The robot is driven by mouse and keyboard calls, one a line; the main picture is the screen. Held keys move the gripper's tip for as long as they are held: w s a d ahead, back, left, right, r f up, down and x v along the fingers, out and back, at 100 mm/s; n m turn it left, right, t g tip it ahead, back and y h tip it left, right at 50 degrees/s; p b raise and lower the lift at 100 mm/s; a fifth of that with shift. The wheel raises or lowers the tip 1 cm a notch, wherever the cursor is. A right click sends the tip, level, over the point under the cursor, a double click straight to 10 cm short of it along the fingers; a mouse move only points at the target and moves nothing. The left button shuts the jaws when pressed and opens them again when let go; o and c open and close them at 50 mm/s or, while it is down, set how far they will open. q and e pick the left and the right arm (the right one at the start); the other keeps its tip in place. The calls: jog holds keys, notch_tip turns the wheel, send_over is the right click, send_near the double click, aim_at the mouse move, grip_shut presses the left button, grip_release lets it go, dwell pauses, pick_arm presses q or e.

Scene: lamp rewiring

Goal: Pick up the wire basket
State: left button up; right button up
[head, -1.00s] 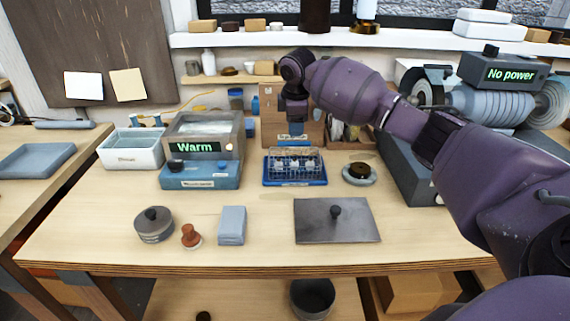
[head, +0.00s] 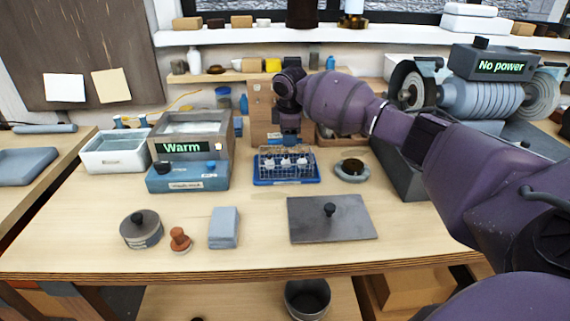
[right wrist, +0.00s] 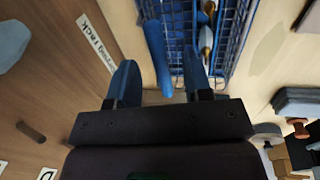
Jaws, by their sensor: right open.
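The wire basket (head: 287,163) stands upright on a blue tray (head: 287,182) near the table's middle, with several small pale items inside. My right gripper (head: 289,139) points down at the basket's back edge. In the right wrist view my right gripper (right wrist: 160,82) is open, its two blue fingers apart. The basket's blue-looking wire mesh (right wrist: 238,35) lies just beyond the fingertips there. A thick blue bar shows between the fingers; I cannot tell if it belongs to basket or tray. I see no finger closed on the basket. My left gripper is not in view.
A heater box reading "Warm" (head: 181,148) stands left of the basket, with a white tub (head: 113,158) beyond. A dish (head: 351,172) is to its right. A flat plate with knob (head: 331,220), blue block (head: 224,228), stamp (head: 180,239) and round pot (head: 140,232) stand in front.

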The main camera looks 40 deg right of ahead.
jog(key=f, duration=0.3)
jog(key=shift+w+d, duration=0.2)
jog(key=shift+c, duration=0.8)
grip_shut()
jog(key=shift+r, duration=0.15)
